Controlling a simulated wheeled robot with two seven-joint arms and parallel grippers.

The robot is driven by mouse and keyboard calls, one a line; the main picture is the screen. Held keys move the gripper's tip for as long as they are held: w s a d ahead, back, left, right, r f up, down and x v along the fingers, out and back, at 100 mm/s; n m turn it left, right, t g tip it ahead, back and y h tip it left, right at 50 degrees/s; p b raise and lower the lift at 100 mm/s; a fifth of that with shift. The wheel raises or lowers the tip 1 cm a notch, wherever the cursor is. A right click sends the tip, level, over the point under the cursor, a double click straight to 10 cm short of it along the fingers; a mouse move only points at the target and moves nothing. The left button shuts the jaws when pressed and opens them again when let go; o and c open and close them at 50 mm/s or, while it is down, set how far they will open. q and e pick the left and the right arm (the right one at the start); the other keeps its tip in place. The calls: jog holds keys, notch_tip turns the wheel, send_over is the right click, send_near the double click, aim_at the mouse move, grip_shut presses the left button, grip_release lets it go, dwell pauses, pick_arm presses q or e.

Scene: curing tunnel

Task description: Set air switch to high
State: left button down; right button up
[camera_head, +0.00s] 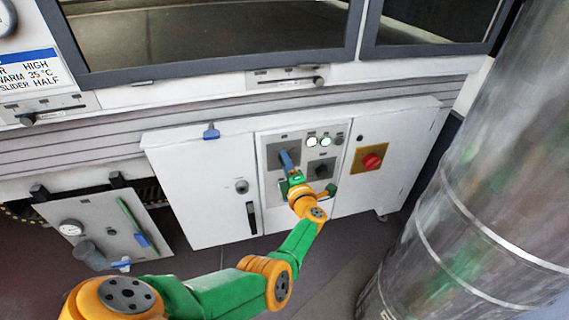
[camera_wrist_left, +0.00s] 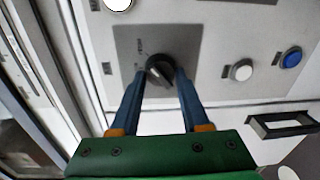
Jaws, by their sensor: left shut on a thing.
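The air switch looks to be the black rotary knob (camera_wrist_left: 160,70) on a grey square plate in the left wrist view. Small print beside the knob is too blurred to read, so I cannot tell its setting. My left gripper (camera_wrist_left: 163,78) has its two blue fingers shut on the knob, one on each side. In the head view my left gripper (camera_head: 287,160) reaches the left grey plate (camera_head: 273,152) of the white cabinet's control panel and hides most of the knob. My right gripper is not in view.
A second rotary knob (camera_head: 321,170), lit white lamps (camera_head: 312,141) and a red knob on yellow (camera_head: 371,161) are close to the right. A sign (camera_head: 35,72) reads HIGH, WARM 35 °C, SLIDER HALF. A large metal cylinder (camera_head: 480,190) stands at the right.

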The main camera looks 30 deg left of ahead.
pick_arm(q)
jog(key=shift+a+r, duration=0.3)
jog(key=shift+r, duration=0.25)
jog(key=c, duration=0.7)
grip_release()
jog(key=shift+c, duration=0.2)
jog(key=o, duration=0.4)
jog(key=shift+s+r, duration=0.1)
jog(key=shift+s, duration=0.05)
jog(key=shift+c, duration=0.2)
jog(key=shift+s, duration=0.15)
jog(key=shift+d, duration=0.1)
